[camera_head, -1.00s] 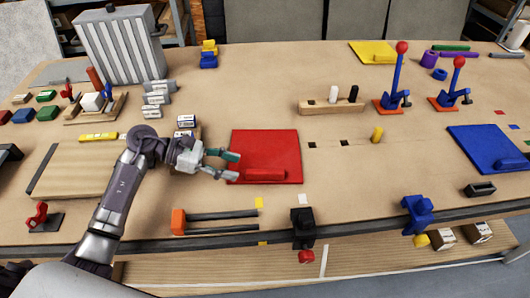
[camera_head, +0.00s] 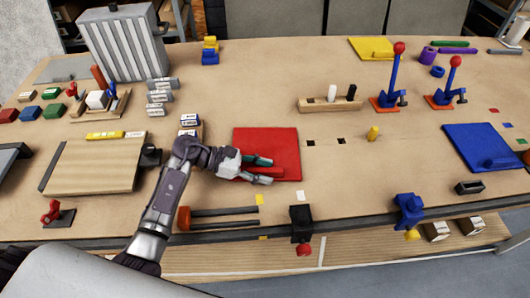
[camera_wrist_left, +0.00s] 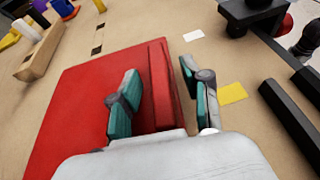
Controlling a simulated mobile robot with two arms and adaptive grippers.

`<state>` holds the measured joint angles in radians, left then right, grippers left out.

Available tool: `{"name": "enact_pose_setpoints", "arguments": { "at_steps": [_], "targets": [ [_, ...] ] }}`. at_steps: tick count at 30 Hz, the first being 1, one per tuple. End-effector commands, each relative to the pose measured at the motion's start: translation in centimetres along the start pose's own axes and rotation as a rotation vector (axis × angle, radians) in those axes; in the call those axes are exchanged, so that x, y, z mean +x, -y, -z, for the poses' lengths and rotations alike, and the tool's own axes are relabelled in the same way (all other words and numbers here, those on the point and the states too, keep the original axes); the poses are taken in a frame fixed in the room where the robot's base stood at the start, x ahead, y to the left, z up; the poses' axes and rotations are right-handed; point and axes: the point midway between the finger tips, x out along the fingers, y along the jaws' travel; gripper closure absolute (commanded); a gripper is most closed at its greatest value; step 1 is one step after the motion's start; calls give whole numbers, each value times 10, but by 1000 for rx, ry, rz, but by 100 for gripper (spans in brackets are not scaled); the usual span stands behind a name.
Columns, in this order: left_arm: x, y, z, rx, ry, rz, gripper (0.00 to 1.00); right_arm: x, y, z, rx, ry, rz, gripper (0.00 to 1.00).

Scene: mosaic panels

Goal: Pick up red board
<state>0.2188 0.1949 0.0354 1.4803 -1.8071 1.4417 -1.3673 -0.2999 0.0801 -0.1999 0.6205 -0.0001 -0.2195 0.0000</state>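The red board (camera_head: 270,142) is a flat square lying on the workbench, with a raised red bar handle (camera_wrist_left: 161,85) along its near edge. My left gripper (camera_head: 266,170) is over the near part of the board. In the wrist view the left gripper (camera_wrist_left: 160,78) is open, with one teal-padded finger on each side of the handle. Gaps show between the fingers and the handle, so it does not look clamped. In the head view the fingers hide part of the handle. My right gripper is not in view.
Two dark bars (camera_head: 225,217) lie near the front. A wooden board (camera_head: 92,165) is to the left. A blue board (camera_head: 484,147) lies far right.

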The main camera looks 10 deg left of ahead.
Motion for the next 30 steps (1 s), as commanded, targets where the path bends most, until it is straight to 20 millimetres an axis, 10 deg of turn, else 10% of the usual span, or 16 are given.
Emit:
{"name": "enact_pose_setpoints", "arguments": {
  "at_steps": [8, 30],
  "targets": [
    [0, 0, 0, 0, 0, 0, 100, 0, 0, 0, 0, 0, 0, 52],
    [-11, -1, -25, 11, 1, -2, 100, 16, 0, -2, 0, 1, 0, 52]
  ]
}}
